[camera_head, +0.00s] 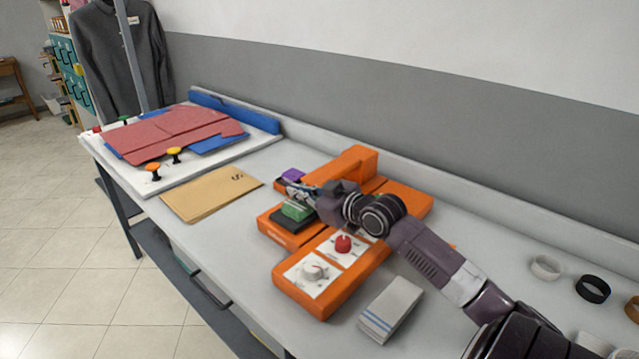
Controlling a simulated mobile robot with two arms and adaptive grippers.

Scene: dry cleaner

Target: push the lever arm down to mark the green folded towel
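An orange marking machine (338,284) stands on the grey table. The green folded towel (297,211) lies on a dark pad (289,222) at the machine's front left. My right gripper (290,189) is above and just behind the towel, with its arm reaching over the machine from the right. A small purple part (293,174) shows right behind the fingertips; I cannot tell if they touch it. The raised orange arm section (345,166) behind my gripper seems to be the lever arm, partly hidden by my gripper. The fingers are too small to read. My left gripper is out of view.
The machine has a red knob (343,244) and a white dial (314,269). A brown envelope (210,194) lies left of it, a white striped folded cloth (391,309) in front right. Farther left is a board with a red garment (172,135). Rolled bands (592,289) lie at right.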

